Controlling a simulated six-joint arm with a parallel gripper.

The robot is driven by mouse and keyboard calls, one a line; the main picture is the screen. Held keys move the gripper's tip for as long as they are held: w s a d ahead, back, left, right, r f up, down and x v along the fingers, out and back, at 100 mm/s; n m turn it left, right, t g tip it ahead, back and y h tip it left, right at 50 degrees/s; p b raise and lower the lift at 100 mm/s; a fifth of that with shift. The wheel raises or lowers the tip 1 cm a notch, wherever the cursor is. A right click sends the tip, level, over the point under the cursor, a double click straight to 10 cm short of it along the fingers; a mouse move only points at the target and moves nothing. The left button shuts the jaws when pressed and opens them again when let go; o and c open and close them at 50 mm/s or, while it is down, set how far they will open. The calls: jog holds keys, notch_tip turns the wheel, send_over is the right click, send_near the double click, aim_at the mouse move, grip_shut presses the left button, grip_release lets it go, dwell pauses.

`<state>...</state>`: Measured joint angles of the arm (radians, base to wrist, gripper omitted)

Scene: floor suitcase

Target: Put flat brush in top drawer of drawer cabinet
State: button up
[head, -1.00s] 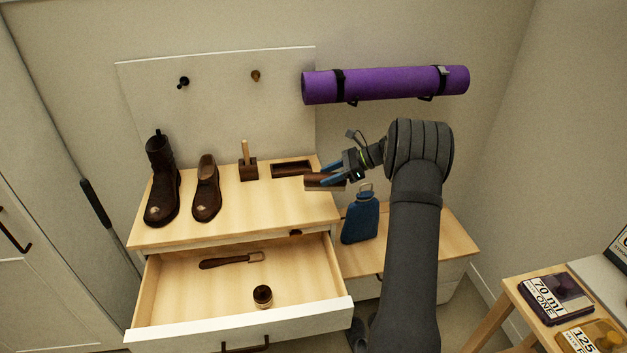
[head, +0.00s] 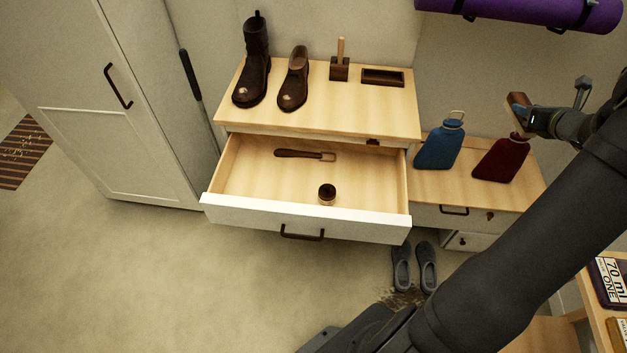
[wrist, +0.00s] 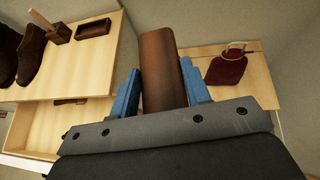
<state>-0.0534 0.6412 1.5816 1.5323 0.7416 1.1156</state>
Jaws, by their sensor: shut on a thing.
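The flat brush (head: 517,104) is a brown wooden block, held up in the air at the right of the head view. My gripper (head: 526,117) is shut on it. In the wrist view the brush (wrist: 162,55) sits between the two blue fingers (wrist: 160,80); its bristles are not clear to see. The drawer cabinet (head: 340,108) stands to the left of the gripper. Its top drawer (head: 250,217) is pulled open and holds a dark-handled tool (head: 300,154) and a small round jar (head: 327,193), with bare floor around them.
On the cabinet top stand a boot (head: 256,68), a shoe (head: 294,82), a handled wooden block (head: 340,64) and a dark tray (head: 383,77). A blue bottle (head: 440,146) and a red one (head: 500,158) are on the lower side unit. A purple roll (head: 530,8) hangs above.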

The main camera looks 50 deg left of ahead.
jog(key=s+d+f+m+t+h, duration=0.2)
jog(key=s+d+m+h, duration=0.1)
jog(key=d, duration=0.4)
jog(key=s+d+f+m+t+h, duration=0.2)
jog(key=s+d+m, duration=0.1)
jog(key=d, duration=0.5)
jog(key=s+a+f+n+g+y, duration=0.2)
jog(key=a+n+g+y, duration=0.15)
jog(key=a, duration=0.55)
jog(key=s+a+f+n+g+y, duration=0.15)
jog(key=a+n, duration=0.25)
jog(key=a, duration=0.6)
jog(key=n+g+h, duration=0.1)
jog(key=n+g, duration=1.4)
send_over(270, 193)
notch_tip(270, 193, down, 23)
jog(key=shift+d+f, duration=0.1)
jog(key=shift+f, duration=2.15)
